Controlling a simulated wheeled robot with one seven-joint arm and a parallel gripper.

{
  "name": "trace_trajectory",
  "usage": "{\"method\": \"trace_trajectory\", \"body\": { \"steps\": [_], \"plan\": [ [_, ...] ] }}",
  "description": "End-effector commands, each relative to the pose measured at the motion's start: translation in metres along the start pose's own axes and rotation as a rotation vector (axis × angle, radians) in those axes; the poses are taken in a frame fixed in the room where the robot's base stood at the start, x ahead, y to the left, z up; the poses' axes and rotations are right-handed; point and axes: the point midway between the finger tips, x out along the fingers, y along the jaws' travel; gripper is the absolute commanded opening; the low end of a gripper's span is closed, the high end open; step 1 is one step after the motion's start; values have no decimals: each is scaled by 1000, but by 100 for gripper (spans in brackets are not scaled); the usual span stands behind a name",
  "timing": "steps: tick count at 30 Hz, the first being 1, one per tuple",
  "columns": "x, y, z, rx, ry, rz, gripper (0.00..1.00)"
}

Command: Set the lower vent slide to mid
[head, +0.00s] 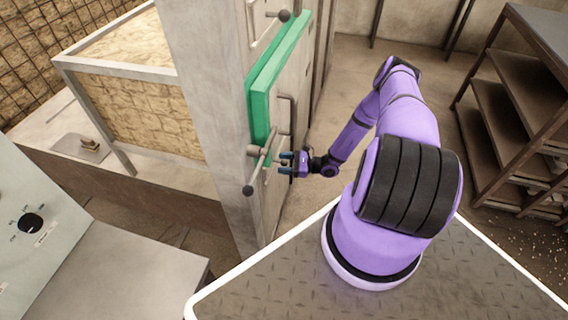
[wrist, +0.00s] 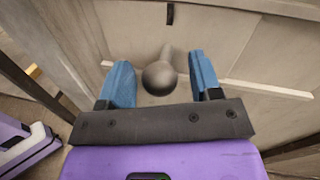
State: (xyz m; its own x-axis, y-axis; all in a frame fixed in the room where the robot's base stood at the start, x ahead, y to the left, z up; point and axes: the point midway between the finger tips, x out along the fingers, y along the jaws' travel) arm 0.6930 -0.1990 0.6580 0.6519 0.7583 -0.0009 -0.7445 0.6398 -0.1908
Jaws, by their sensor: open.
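In the wrist view a dark grey ball knob (wrist: 158,78) on a short stem stands out from a grey panel (wrist: 235,45) with a thin slot line and small dark marks. I take it for the lower vent slide's knob. My gripper (wrist: 158,85) is open, with one blue finger on each side of the ball and a gap showing on both sides. In the head view my gripper (head: 286,163) is beside the grey door, below the green block. The ball between its fingers is hard to make out there.
A lever with a dark ball end (head: 248,190) sticks out left of my gripper. A green block (head: 262,100) and another ball-ended handle (head: 284,15) are above. A grey control box with a black dial (head: 31,223) is at left. Metal shelves (head: 515,110) stand at right.

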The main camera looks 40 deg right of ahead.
Motion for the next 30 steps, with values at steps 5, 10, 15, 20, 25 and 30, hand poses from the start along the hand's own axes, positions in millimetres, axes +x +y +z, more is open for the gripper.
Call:
{"method": "trace_trajectory", "body": {
  "steps": [5,10,15,20,25,30],
  "plan": [
    [0,0,0,0,0,0,58],
    [0,0,0,0,0,0,33],
    [0,0,0,0,0,0,0],
    [-1,-5,-1,-2,0,-1,0],
    [-6,-31,-6,-5,0,-3,0],
    [-8,-39,-8,0,0,-2,0]
  ]
}}
